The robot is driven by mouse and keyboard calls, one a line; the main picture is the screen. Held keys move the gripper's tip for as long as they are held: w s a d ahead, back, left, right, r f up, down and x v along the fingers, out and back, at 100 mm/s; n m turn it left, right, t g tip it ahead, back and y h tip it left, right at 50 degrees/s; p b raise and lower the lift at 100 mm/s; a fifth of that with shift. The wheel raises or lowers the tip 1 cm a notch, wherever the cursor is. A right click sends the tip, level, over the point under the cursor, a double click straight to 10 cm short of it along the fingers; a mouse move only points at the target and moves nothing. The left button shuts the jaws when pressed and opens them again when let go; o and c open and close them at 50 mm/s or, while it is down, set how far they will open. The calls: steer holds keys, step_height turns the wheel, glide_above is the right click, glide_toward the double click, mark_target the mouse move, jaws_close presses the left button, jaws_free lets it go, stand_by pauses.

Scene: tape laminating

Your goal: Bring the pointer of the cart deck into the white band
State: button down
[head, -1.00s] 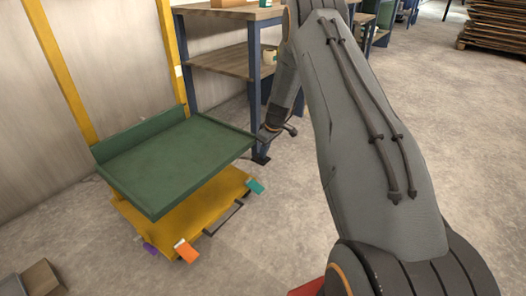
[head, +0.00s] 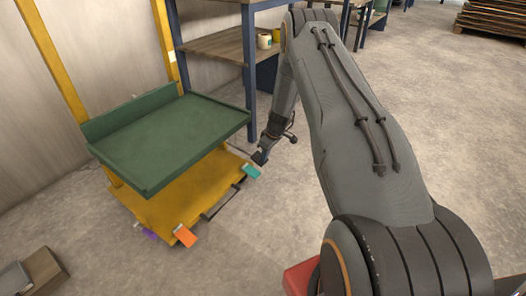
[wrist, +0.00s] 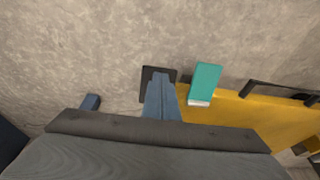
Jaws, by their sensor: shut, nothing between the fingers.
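The cart has a green deck (head: 165,140) on a yellow base (head: 180,190) and yellow uprights. The deck sits some way above the base. A small white patch (head: 171,57) shows on the right upright; I cannot tell if it is the band. I cannot make out a pointer. Teal (head: 251,171), orange (head: 185,235) and purple (head: 149,234) tabs stick out at the base's edge. My gripper (head: 260,157) is shut and empty, pointing down just beside the teal tab. The teal tab (wrist: 205,83) also shows in the wrist view, uncovered.
A blue-legged workbench (head: 220,45) stands behind the cart, one leg close to my gripper. A dark bar (head: 224,200) runs along the base's right side. A box (head: 45,270) lies at the lower left. The floor to the right is open.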

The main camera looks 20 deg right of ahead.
steer(key=shift+s+f, duration=0.15)
steer(key=shift+f, duration=0.3)
steer(key=s+d+r+p, duration=0.2)
steer(key=s+r+p, duration=0.1)
steer(key=r, duration=0.3)
steer(key=s+d+r+p, duration=0.2)
steer(key=s+r+p, duration=0.1)
steer(key=r, duration=0.3)
steer(key=shift+s+r+p, duration=0.2)
steer(key=shift+p, duration=0.6)
